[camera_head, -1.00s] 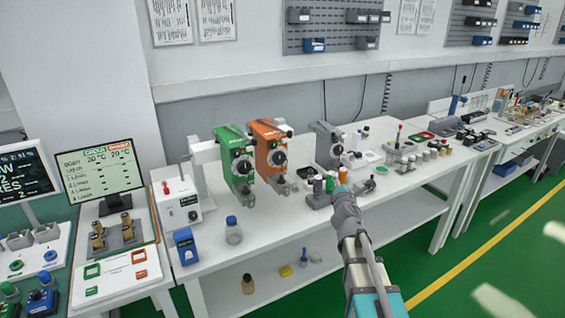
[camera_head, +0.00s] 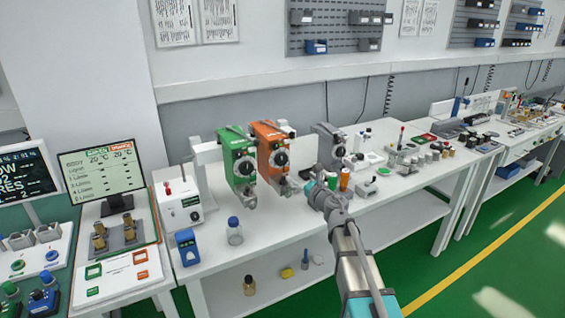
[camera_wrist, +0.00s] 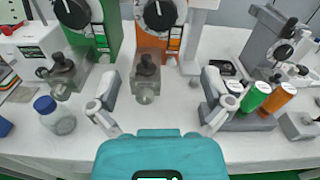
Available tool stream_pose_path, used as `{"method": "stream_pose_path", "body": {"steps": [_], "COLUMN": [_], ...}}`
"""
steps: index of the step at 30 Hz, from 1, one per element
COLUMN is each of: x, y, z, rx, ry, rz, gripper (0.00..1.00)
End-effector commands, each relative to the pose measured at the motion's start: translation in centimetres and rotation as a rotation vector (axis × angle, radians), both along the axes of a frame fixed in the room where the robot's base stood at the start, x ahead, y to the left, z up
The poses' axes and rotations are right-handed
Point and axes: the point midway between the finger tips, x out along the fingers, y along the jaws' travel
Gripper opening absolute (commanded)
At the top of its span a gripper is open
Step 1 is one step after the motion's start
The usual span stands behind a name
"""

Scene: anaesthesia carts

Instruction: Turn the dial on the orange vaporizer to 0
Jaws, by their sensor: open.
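In the wrist view the orange body (camera_wrist: 174,42) is at the top centre, with the dial (camera_wrist: 160,14) cut by the top edge. My gripper (camera_head: 308,184) is in front and to the right of the orange vaporizer, apart from it. In the wrist view my gripper (camera_wrist: 160,82) is open and empty, its fingers wide apart, with the dial beyond them.
A grey vaporizer (camera_head: 326,140) stands to the right, with green and orange bottles (camera_wrist: 278,97) before it. A glass part with a dark cap (camera_wrist: 147,70) sits below the orange dial. A blue-capped jar (camera_head: 234,232) stands at the front left.

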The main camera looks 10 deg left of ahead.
Motion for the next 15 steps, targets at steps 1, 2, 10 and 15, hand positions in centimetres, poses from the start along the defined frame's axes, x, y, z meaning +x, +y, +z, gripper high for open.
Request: {"method": "stream_pose_path", "body": {"steps": [1,2,10,15], "x": [0.0,0.1,1.2,2.8], "y": [0.0,0.0,0.6,1.8], "z": [0.0,0.0,0.0,0.0], "rx": [0.001,0.001,0.003,0.003], "ry": [0.000,0.000,0.001,0.001], "rz": [-0.001,-0.001,-0.002,-0.001], "gripper": [1.00,1.00,1.00,1.00]}}
